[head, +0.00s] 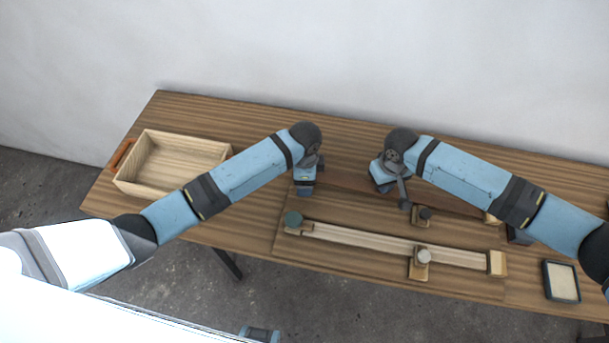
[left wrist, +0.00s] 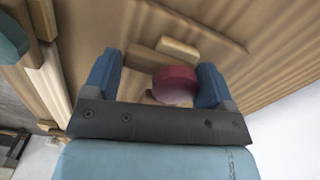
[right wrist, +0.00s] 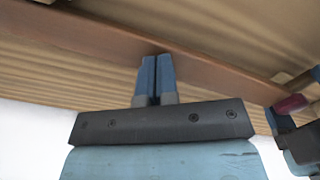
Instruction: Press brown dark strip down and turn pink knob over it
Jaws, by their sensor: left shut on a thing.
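The brown dark strip (head: 345,182) lies along the board behind the pale strip, partly hidden by my arms. In the right wrist view the brown dark strip (right wrist: 100,38) crosses the picture. My right gripper (right wrist: 156,58) is shut with nothing between its fingers; its tips are at the strip, and I cannot tell if they press on it. The pink knob (left wrist: 175,84) sits between the fingers of my left gripper (left wrist: 160,75), which is shut on it. It also shows in the right wrist view (right wrist: 292,104), near the strip's right end. In the head view my left gripper (head: 305,184) hides it.
A pale strip (head: 370,239) lies nearer the front edge, with a green knob (head: 293,218) at its left and a whitish knob (head: 423,256) near its right. A dark knob (head: 425,213) is behind it. A wooden box (head: 125,186) stands left, a small tray (head: 547,281) right.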

